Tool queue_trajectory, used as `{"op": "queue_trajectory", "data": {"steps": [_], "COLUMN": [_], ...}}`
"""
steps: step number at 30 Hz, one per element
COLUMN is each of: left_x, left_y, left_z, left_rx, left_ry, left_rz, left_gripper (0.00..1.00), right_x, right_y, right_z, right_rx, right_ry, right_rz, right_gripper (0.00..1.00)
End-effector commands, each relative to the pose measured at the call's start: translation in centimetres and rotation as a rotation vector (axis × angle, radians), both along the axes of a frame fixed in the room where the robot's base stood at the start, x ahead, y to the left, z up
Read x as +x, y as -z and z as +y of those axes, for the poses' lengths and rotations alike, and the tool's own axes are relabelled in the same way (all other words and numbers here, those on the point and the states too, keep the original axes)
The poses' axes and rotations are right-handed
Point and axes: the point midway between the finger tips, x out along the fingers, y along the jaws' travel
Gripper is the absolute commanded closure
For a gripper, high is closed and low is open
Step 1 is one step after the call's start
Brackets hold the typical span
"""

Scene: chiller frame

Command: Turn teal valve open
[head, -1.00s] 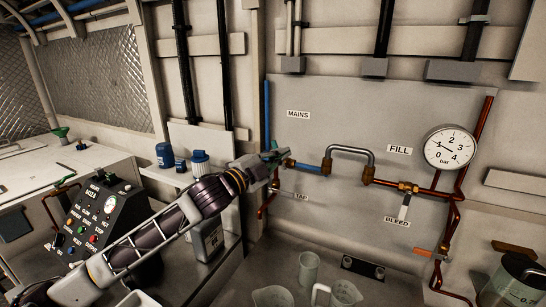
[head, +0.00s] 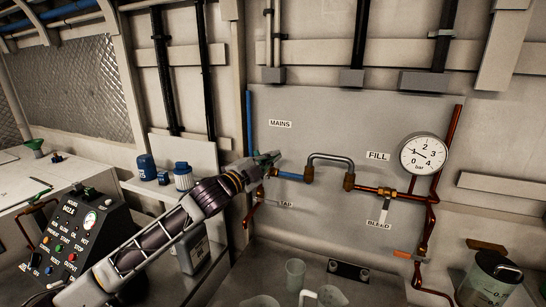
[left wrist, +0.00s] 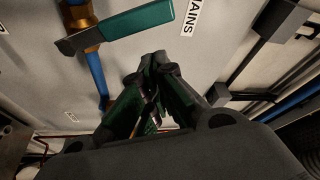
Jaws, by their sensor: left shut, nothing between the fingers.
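The teal valve handle shows large in the left wrist view (left wrist: 135,26), a flat teal lever on a brass fitting (left wrist: 82,28) with a blue pipe. It lies near the MAINS label (left wrist: 188,17). In the head view only a little teal shows at the wall beside my left gripper (head: 262,163), which partly hides the valve. In the left wrist view my left gripper (left wrist: 158,62) is shut and empty. Its fingertips appear below and to the right of the handle, apart from it in the picture. My right gripper is not in view.
A bent pipe (head: 331,157) runs right from the valve toward the gauge (head: 423,155). The TAP label (head: 286,205) and BLEED lever (head: 385,212) sit lower. A control box (head: 78,230) stands at the left, and jugs (head: 330,296) stand on the bench below.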

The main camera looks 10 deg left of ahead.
Motion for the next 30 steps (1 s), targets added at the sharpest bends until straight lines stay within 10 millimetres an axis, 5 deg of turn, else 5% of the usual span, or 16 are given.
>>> {"op": "queue_trajectory", "data": {"steps": [9, 30], "left_x": [0.3, 0.4], "left_y": [0.8, 1.0], "left_z": [1.9, 2.3], "left_rx": [0.001, -0.038], "left_ry": [-0.001, 0.000], "left_rz": [0.000, 0.007], "left_gripper": [1.00, 1.00], "right_x": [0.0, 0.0], "right_y": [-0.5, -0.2], "right_z": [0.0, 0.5], "right_rx": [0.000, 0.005], "right_ry": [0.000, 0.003], "right_rz": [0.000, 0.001], "right_gripper": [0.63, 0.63]}}
